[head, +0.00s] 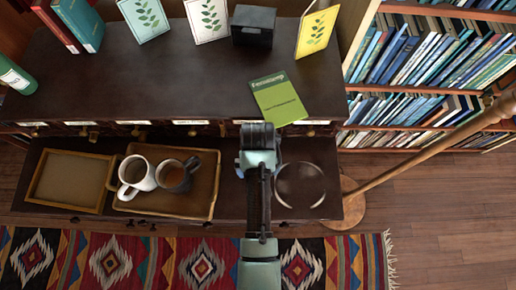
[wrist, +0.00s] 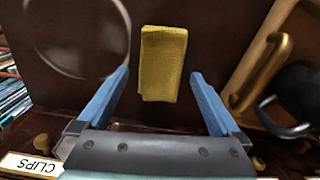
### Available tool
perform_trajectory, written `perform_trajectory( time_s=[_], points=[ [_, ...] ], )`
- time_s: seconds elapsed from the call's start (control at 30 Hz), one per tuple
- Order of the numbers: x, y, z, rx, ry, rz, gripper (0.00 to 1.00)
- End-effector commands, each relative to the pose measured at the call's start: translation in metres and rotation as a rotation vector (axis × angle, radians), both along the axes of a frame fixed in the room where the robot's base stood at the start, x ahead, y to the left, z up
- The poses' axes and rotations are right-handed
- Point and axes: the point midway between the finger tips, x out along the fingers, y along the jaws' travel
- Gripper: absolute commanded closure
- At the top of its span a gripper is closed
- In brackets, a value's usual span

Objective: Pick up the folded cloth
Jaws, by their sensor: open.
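The folded cloth (wrist: 163,63) is yellow and lies flat on a dark brown surface in the wrist view. My gripper (wrist: 160,75) is open, with its blue fingers apart on the left and right of the cloth's lower part as pictured. The fingers hold nothing, and their height over the surface is hard to tell. In the head view my arm covers the spot, and neither the cloth nor the fingers can be seen.
A round clear dish (head: 300,186) is right of my arm. On the left are a wooden tray (head: 206,205) holding a white mug (head: 133,178) and a dark mug (head: 174,176), and another tray (head: 70,180). A green booklet (head: 280,100) lies on the upper cabinet top.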

Motion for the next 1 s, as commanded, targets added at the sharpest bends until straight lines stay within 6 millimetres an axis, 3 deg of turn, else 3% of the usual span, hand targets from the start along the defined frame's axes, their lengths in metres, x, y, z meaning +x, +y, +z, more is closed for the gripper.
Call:
perform_trajectory(
  time_s=[0.17, 0.43, 0.83, 1.0],
  points=[
    [0.000, 0.000, -0.022, 0.000, 0.000, -0.001, 0.00],
    [0.000, 0.000, -0.024, 0.000, -0.002, 0.000, 0.00],
    [0.000, 0.000, -0.024, 0.000, -0.002, 0.000, 0.72],
    [0.000, 0.000, -0.024, 0.000, -0.002, 0.000, 0.75]
  ],
)
